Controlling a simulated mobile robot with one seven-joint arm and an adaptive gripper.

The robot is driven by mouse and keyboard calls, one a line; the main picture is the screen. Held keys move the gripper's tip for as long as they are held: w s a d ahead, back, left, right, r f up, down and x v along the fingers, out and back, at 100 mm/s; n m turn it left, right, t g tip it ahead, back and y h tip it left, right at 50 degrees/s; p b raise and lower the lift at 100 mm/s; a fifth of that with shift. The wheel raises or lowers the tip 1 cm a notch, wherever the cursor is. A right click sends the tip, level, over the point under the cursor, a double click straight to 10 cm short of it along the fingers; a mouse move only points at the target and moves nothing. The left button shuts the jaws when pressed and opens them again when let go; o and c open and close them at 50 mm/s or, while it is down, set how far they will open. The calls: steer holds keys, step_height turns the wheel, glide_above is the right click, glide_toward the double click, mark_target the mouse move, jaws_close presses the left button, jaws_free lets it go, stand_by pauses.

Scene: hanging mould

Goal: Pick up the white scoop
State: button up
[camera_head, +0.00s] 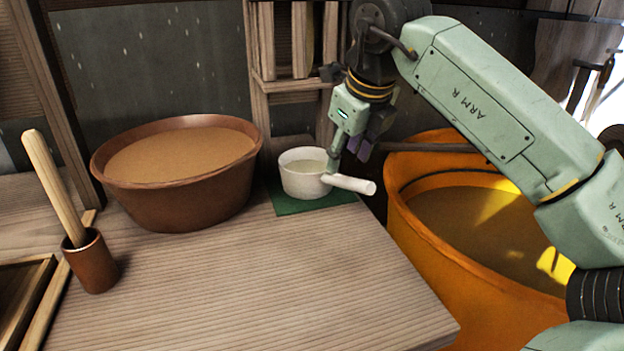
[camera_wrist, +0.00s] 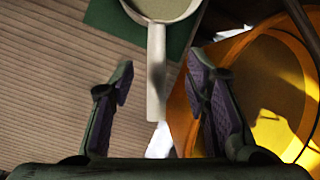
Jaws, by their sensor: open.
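The white scoop (camera_head: 301,180) is a round cup with a straight handle that points right toward the table's edge. It stands upright on a green mat (camera_head: 297,207) at the table's back right corner. Its cup looks pale green-grey inside. My gripper (camera_head: 345,158) is open and empty, just above the handle. In the wrist view, the scoop's handle (camera_wrist: 156,70) runs down into the gap between the two fingers of my gripper (camera_wrist: 160,88), touching neither as far as I can see. Part of the cup is cut off at the top of that view.
A brown bowl (camera_head: 150,200) of tan material stands left of the scoop. An orange tub (camera_head: 420,225) stands right of the table (camera_head: 250,290). A small brown cup (camera_head: 93,265) holds a wooden stick at the left. The table's front middle is clear.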

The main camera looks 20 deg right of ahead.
mark_target(339, 176)
steer(key=x, duration=0.8)
steer(key=shift+s+a, duration=0.1)
steer(key=shift+a, duration=0.05)
steer(key=shift+c, duration=0.6)
jaws_close()
